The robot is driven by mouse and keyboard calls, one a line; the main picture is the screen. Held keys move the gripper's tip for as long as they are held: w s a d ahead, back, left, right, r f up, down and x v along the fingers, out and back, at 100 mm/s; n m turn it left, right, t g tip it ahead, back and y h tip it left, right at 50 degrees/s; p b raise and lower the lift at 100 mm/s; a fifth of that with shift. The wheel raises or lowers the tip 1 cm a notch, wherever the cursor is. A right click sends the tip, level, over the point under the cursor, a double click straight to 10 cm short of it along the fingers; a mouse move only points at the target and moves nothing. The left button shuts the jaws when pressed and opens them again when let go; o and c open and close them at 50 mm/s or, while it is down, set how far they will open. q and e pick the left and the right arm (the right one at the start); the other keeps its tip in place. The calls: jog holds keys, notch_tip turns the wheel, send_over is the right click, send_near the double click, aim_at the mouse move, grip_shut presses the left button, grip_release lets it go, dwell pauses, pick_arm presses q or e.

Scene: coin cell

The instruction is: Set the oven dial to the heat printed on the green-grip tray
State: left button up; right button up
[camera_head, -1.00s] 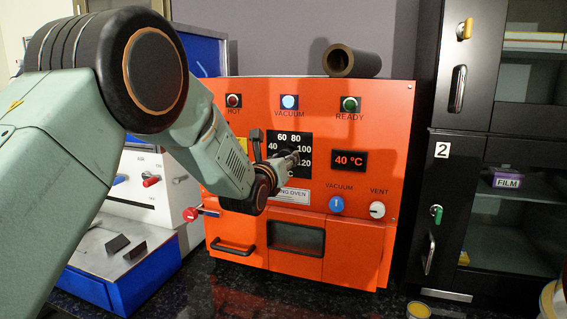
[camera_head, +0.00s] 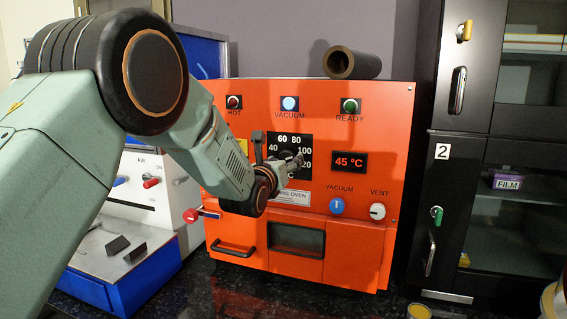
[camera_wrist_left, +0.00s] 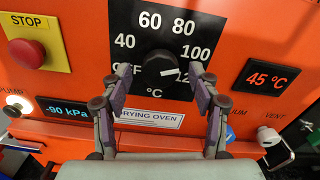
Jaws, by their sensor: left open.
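The oven dial (camera_wrist_left: 157,64) is a round black knob on a black scale plate marked OFF, 40, 60, 80, 100 and 120 °C. Its white pointer mark lies right of centre, pointing roughly between 100 and 120. My left gripper (camera_wrist_left: 160,72) is open in the left wrist view, one finger on each side of the dial with visible gaps. In the head view the left gripper (camera_head: 293,162) is in front of the scale and hides the dial. The red display (camera_head: 350,162) reads 45 °C. I see no green-grip tray or right gripper.
The orange drying oven (camera_head: 360,245) carries a blue vacuum knob (camera_head: 337,205), a white vent knob (camera_head: 377,211) and a red stop button (camera_wrist_left: 27,53). A dark tube (camera_head: 352,63) lies on top. A black cabinet (camera_head: 470,150) stands at right.

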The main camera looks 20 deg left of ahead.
pick_arm(q)
jog(key=s, duration=1.2)
jog(key=shift+a, duration=0.2)
dwell(0.4)
